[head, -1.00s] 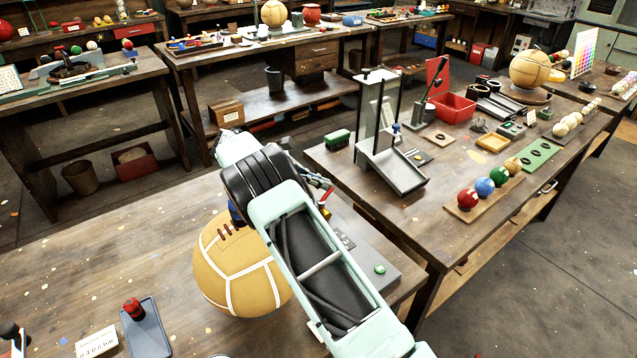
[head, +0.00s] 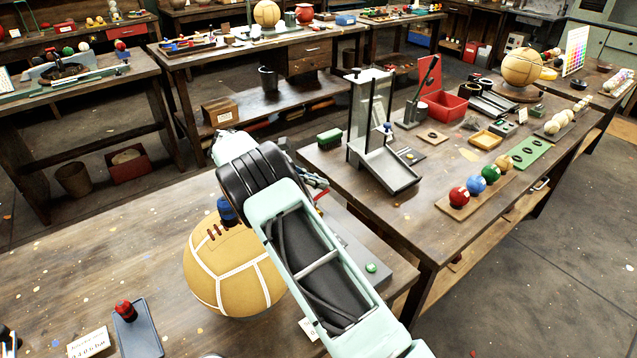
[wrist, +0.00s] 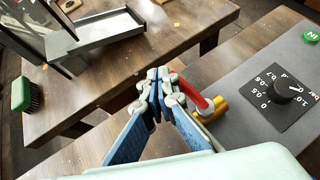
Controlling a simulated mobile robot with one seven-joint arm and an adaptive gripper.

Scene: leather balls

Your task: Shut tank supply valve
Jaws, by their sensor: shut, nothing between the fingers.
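The valve shows in the wrist view as a red lever handle (wrist: 196,92) on a brass-yellow body (wrist: 215,110), at the left edge of a grey panel (wrist: 235,85). The lever slants up and left from the body, and its upper end is close behind my gripper's right finger. I cannot tell whether they touch. My gripper (wrist: 159,76) is shut and empty, with its blue-padded fingers together just left of the lever. In the head view my gripper (head: 318,182) is partly hidden by my arm, and only a bit of the red lever (head: 319,196) shows.
A black pressure dial (wrist: 278,98) and a green button (wrist: 311,36) sit on the panel. A tan ball (head: 230,270) with white seams stands left of my arm. Another bench (head: 420,225) holds a chute (head: 388,172), a green brush (head: 329,136) and coloured balls.

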